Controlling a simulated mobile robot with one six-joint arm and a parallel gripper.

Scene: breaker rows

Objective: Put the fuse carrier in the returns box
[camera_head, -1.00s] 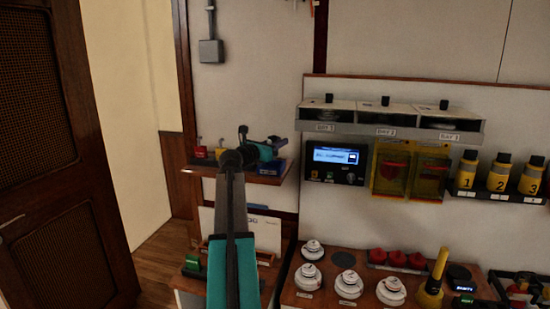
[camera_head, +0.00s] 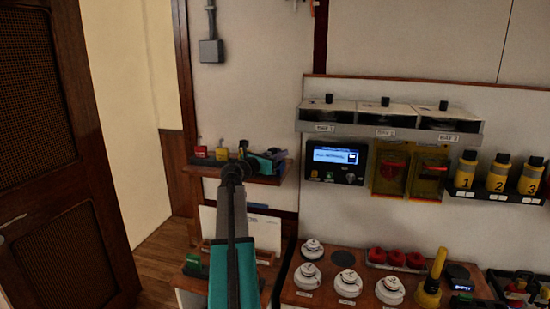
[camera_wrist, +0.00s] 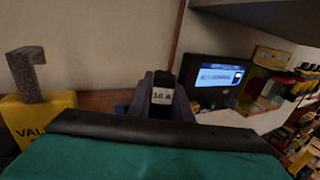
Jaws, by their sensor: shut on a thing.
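My gripper (camera_wrist: 161,98) is shut on a small dark piece with a white rating label, apparently the fuse carrier (camera_wrist: 162,97). The label shows clearly between the fingers in the wrist view. In the head view my gripper is over the right part of a small wooden wall shelf (camera_head: 207,171), and my own arm hides the carrier there. A bit of blue (camera_wrist: 122,108) shows just left of the fingers in the wrist view. I cannot tell whether it is the returns box.
Red, yellow and green lockout pieces (camera_head: 199,152) stand on the shelf's left part. A yellow block (camera_wrist: 38,115) with a grey hook is at left in the wrist view. A lit panel (camera_head: 337,163) is right of the shelf. A lower bench (camera_head: 325,298) holds several white round detectors.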

